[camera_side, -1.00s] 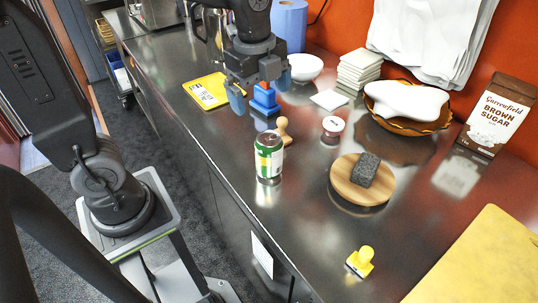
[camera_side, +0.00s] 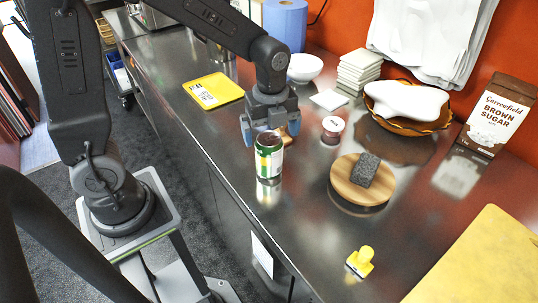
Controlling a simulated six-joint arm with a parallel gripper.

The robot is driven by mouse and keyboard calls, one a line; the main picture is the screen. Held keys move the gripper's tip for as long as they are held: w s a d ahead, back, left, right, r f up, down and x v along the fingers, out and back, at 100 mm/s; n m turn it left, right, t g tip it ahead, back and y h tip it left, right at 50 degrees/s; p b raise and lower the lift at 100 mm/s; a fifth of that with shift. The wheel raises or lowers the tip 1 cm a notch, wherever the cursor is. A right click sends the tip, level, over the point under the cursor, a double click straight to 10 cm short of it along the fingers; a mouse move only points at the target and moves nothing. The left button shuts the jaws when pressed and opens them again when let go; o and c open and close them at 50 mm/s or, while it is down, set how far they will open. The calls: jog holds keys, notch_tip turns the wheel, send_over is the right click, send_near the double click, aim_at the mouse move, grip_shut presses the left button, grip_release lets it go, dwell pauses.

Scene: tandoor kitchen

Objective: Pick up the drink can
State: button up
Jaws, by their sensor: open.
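The drink can (camera_side: 269,157), green, white and yellow with a dark silver top, stands upright on the steel counter near its front edge. My gripper (camera_side: 269,132) is open, pointing down with its blue fingertips around the height of the can's top. The fingers appear just behind or above the can, one to each side in the picture. Whether they touch the can is not clear. The blue block seen earlier is hidden behind my gripper, and only a bit of the wooden piece (camera_side: 293,128) shows.
A round wooden board (camera_side: 343,186) with a dark sponge (camera_side: 364,169) lies right of the can. A small white-and-red cup (camera_side: 333,125) stands behind it. A yellow stamp (camera_side: 361,260) is in front. A yellow card (camera_side: 213,91) lies to the left. Counter right beside the can is clear.

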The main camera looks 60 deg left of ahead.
aim_at(269, 156)
notch_tip(269, 156, down, 5)
jog(key=shift+s+a+r, duration=0.15)
jog(key=c, duration=1.2)
